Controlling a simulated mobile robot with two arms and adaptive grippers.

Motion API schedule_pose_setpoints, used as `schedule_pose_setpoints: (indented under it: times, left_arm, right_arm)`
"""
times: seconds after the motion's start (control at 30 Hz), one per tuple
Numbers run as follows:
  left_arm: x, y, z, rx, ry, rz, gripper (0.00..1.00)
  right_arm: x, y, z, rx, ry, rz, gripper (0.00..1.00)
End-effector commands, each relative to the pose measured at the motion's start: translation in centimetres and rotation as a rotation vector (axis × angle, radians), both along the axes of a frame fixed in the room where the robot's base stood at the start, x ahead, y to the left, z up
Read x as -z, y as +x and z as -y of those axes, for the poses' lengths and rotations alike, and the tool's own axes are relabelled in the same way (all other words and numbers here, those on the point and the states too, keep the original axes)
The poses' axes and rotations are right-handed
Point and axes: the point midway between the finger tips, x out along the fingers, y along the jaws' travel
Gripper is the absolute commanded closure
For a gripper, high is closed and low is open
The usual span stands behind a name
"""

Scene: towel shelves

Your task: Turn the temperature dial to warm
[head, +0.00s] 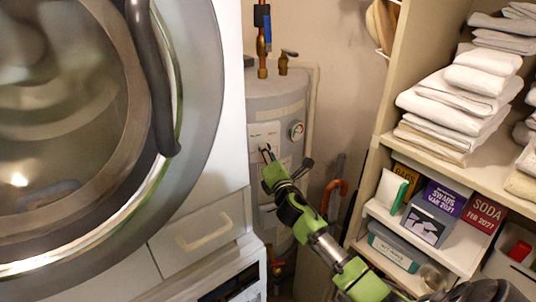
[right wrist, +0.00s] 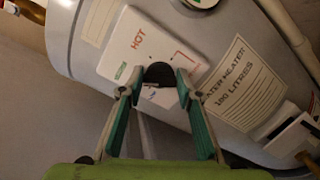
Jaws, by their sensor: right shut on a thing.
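The temperature dial (right wrist: 159,72) is a dark round knob on a white control panel (right wrist: 127,48) marked HOT in the right wrist view. The panel (head: 262,132) also shows on the front of the grey water heater (head: 275,92) in the head view. My right gripper (right wrist: 160,88) has its two green fingers on either side of the dial, shut on it. In the head view my right gripper (head: 268,152) reaches the panel and mostly hides the dial. The dial's pointer cannot be made out. My left gripper is not in view.
A white washer with a round door (head: 90,120) stands close on the left. Wooden shelves with folded towels (head: 460,100) and boxes (head: 435,210) stand on the right. A round gauge (head: 296,130) sits beside the panel. An orange-handled umbrella (head: 335,190) leans behind my right arm.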

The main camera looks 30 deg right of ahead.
Motion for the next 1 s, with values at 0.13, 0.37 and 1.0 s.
schedule_pose_setpoints:
  times: [0.13, 0.37, 1.0]
  left_arm:
    - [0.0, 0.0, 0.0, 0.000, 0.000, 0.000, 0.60]
    - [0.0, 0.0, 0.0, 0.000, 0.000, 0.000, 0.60]
    - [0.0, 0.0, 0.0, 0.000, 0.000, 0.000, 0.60]
  right_arm:
    - [0.0, 0.0, 0.0, 0.001, 0.000, 0.000, 0.90]
    - [0.0, 0.0, 0.0, 0.001, -0.001, 0.000, 0.51]
    - [0.1, -5.7, -2.1, -0.003, -0.001, -0.002, 0.51]
